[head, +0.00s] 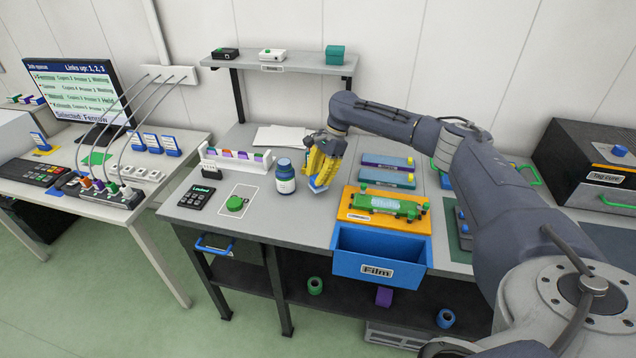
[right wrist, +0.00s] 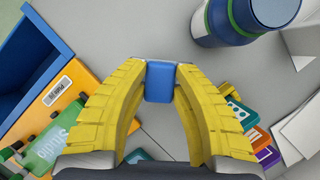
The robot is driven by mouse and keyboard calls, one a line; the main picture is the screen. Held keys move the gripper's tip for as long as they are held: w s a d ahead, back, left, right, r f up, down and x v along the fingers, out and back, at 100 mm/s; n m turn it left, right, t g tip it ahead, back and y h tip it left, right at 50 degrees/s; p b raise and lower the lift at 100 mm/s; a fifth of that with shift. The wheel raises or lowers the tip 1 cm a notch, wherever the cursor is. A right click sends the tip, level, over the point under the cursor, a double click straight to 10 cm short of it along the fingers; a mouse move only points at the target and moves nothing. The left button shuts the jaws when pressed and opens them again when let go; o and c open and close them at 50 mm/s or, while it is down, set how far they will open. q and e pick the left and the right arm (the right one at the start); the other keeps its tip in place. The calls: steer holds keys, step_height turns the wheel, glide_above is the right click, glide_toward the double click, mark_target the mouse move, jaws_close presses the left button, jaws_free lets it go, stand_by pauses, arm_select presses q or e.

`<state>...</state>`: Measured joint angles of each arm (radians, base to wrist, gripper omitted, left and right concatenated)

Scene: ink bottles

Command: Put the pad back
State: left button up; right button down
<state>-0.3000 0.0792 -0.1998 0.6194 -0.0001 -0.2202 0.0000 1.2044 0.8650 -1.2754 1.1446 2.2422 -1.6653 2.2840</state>
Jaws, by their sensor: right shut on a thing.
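My right gripper (head: 322,168) has yellow fingers and is shut on a small blue pad (right wrist: 160,82). In the head view the pad (head: 318,186) shows as a blue and pale piece below the fingertips, just above or at the grey bench; I cannot tell if it touches. In the right wrist view my right gripper (right wrist: 160,85) has the pad between its fingertips. A blue, white-labelled ink bottle (head: 286,180) stands upright just left of the gripper, apart from it. My left gripper is not in view.
An orange plate with a green block (head: 385,203) lies right of the gripper, behind the open blue Film drawer (head: 378,258). A white rack (head: 236,160) of coloured pieces, a green knob (head: 236,203) and a dark keypad (head: 196,197) are left. Bench front (head: 305,222) is clear.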

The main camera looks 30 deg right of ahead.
steer(key=shift+f, duration=1.2)
steer(key=shift+f, duration=0.15)
steer(key=c, duration=1.1)
jaws_free()
steer(key=shift+c, duration=0.2)
steer(key=v, duration=1.2)
steer(key=shift+r, duration=0.25)
